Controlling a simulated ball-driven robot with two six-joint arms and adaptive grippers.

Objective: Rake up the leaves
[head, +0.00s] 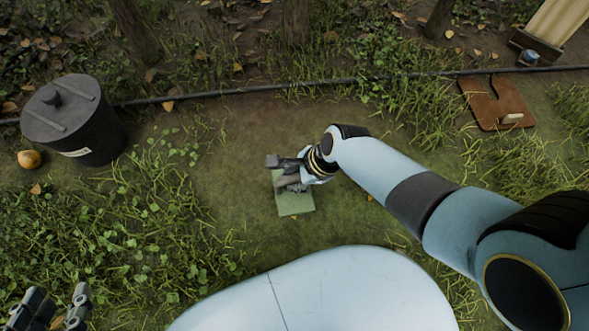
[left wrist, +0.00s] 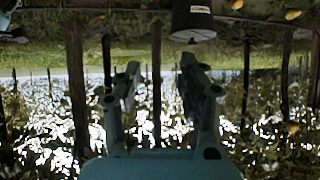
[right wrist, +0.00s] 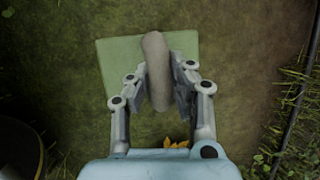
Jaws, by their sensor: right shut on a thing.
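My right gripper (head: 290,181) is low over a green square mat (head: 298,206) on the ground. In the right wrist view its fingers (right wrist: 160,88) are shut on a grey-brown rounded bar (right wrist: 156,60), which lies above the green mat (right wrist: 120,62). No rake head can be made out. My left gripper (head: 60,312) is at the lower left of the head view, over grass. Its fingers (left wrist: 158,82) are apart and empty in the left wrist view. Fallen leaves (head: 168,105) are scattered mostly along the back. Yellow leaves (right wrist: 176,144) show near my right gripper's base.
A dark lidded bin (head: 92,142) stands at the left, with a yellow-orange fruit (head: 30,159) beside it. A dark hose (head: 230,91) crosses the back. A brown board (head: 497,103) lies at the right. Bare ground surrounds the mat, with grass on both sides.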

